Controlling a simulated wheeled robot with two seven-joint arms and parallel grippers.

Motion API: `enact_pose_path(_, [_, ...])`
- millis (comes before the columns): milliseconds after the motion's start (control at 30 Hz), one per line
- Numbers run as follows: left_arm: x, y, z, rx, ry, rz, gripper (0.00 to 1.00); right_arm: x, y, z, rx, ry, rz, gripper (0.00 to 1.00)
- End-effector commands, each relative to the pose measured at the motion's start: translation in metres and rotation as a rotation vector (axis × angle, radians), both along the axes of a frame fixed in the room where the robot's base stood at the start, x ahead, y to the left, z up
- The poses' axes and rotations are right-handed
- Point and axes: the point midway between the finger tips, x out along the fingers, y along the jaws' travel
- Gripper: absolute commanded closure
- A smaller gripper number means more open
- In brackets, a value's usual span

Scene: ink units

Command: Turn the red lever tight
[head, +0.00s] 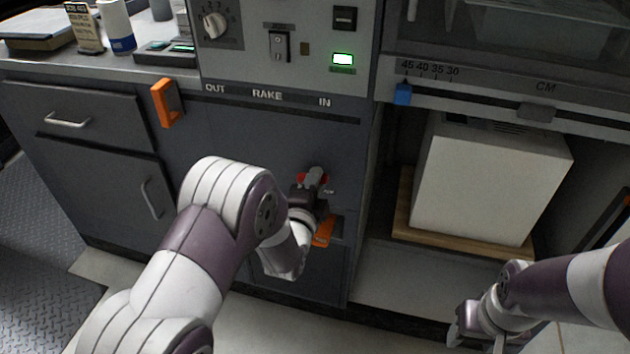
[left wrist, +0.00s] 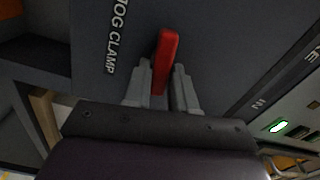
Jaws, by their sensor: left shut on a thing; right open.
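The red lever (left wrist: 166,55) sits on the dark cabinet front beside the label "JOG CLAMP" in the left wrist view. My left gripper (left wrist: 164,90) has one finger on each side of the lever and is shut on it. In the head view, bits of the red lever (head: 304,179) show at my left gripper (head: 316,180), which hides most of it. My right gripper (head: 470,325) is open and empty at the lower right, away from the lever.
Orange handles stick out at the upper left (head: 167,102) and just below my left gripper (head: 324,231). A white box (head: 485,185) stands on a wooden board in the open bay at right. A blue slider (head: 403,94) sits on the scale above it.

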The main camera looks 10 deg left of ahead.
Motion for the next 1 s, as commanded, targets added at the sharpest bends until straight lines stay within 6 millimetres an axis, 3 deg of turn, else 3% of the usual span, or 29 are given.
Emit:
enact_pose_path(400, [-0.0010, 0.0001, -0.0048, 0.177, 0.001, 0.000, 1.00, 0.0000, 0.0000, 0.0016, 0.000, 0.000, 0.000, 0.45])
enact_pose_path(967, [-0.0012, -0.0001, -0.0054, 0.202, 0.001, 0.000, 1.00, 0.0000, 0.0000, 0.0017, 0.000, 0.000, 0.000, 0.45])
enact_pose_path(1000, [-0.0012, -0.0001, -0.0054, 0.202, 0.001, 0.000, 0.62, 0.0000, 0.0000, 0.0017, 0.000, 0.000, 0.000, 0.45])
